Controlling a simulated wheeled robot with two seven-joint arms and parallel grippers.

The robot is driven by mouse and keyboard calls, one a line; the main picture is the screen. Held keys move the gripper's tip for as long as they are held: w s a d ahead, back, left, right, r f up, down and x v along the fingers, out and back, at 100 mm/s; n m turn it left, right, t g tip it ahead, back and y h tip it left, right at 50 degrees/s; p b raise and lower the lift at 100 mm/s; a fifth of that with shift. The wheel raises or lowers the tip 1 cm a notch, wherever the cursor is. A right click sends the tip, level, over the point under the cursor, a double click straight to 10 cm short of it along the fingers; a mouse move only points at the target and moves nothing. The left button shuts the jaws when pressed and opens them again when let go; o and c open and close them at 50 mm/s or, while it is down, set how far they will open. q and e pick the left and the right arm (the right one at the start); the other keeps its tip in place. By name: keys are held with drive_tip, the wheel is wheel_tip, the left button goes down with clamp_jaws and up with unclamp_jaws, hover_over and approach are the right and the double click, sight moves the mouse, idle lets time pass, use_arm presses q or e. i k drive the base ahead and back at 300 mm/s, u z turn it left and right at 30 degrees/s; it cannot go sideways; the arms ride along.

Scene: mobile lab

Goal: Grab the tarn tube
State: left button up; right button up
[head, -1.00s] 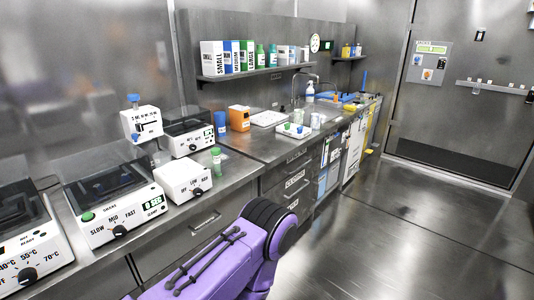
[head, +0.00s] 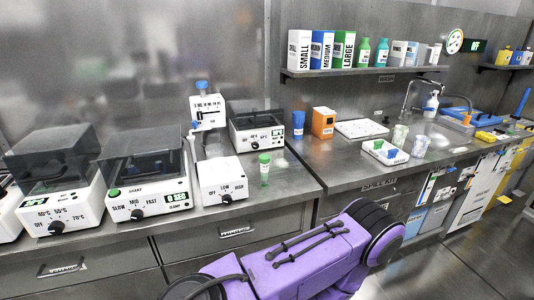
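A small tube with a green cap (head: 264,168) stands upright on the steel counter, just right of the white box with the OFF, LOW and HIGH knob (head: 222,181). No name can be read on it, so I cannot tell whether it is the tarn tube. A white rack (head: 385,155) on the right-hand counter holds small blue and green items, too small to make out. Neither of my grippers is in view; only a purple arm of mine shows at the bottom.
White lab machines with dark lids, among them a shaker (head: 146,185) and a heater (head: 58,200), line the left counter. A blue cup (head: 298,124) and an orange box (head: 323,122) stand further right. The counter front (head: 290,190) is clear. A shelf (head: 370,71) holds boxes and bottles.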

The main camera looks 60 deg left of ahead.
sight(265, 168)
drive_tip(key=u, duration=0.6)
drive_tip(key=i, duration=0.75)
drive_tip(key=u, duration=0.85)
